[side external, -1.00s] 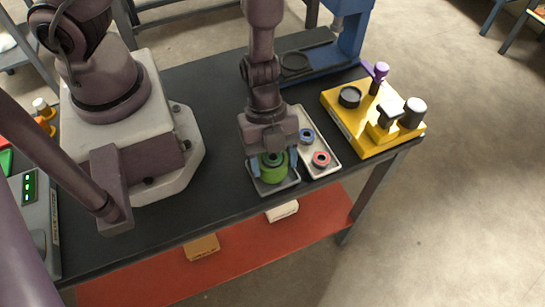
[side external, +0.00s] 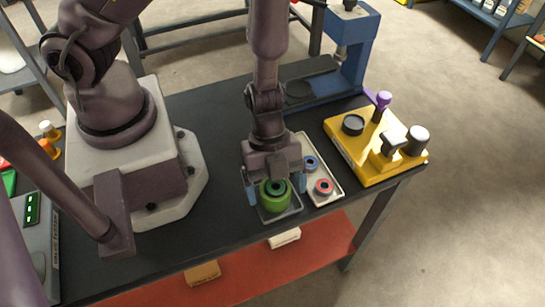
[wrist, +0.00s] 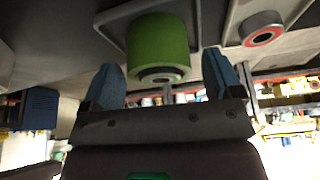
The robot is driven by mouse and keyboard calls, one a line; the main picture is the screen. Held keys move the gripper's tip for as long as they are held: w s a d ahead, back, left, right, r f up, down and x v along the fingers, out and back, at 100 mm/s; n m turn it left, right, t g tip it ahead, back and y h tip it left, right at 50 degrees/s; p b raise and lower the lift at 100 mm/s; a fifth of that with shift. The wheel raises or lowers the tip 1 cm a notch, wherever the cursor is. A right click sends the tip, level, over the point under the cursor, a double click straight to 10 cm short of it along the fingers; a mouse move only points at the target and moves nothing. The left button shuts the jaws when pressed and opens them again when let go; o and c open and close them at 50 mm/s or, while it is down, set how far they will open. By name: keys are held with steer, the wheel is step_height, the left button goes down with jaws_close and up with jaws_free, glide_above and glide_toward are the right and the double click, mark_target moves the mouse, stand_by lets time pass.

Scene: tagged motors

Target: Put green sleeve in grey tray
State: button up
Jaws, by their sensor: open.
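The green sleeve (side external: 274,202), a short thick cylinder with a dark-rimmed opening at its top, stands upright in the small grey tray (side external: 294,211). It shows in the wrist view (wrist: 157,40) with the rim of the grey tray (wrist: 99,20) beside it. My gripper (side external: 276,188) is open, with one blue fingertip to each side of the sleeve. In the wrist view my gripper (wrist: 163,72) shows gaps between both fingers and the sleeve. The tray's floor under the sleeve is hidden.
A pale tray (side external: 334,190) right beside the grey one holds a blue ring part (side external: 311,163) and a red ring part (side external: 324,187). A yellow fixture (side external: 350,157) with upright posts stands to the right. A blue press (side external: 355,45) stands behind.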

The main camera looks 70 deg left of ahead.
steer(key=v, duration=1.1)
steer(key=shift+r, duration=0.25)
steer(key=w+a+r+n+t+y, duration=0.1)
steer(key=w+a+r+n+t, duration=0.35)
steer(key=w+r+t, duration=0.35)
steer(key=w+a+r+n+t+y, duration=0.2)
steer(key=a+r+n+y, duration=0.2)
steer(key=a+r+n, duration=0.3)
steer(key=s+r+n+g, duration=0.2)
steer(key=s+r+n, duration=0.1)
steer(key=s, duration=0.3)
steer(key=s+r+n+g, duration=0.1)
steer(key=s+r+n, duration=0.2)
steer(key=s+n, duration=0.2)
steer(key=shift+s+d+r+g+h, duration=0.35)
steer(key=shift+s+d+g, duration=0.1)
steer(key=shift+s, duration=0.45)
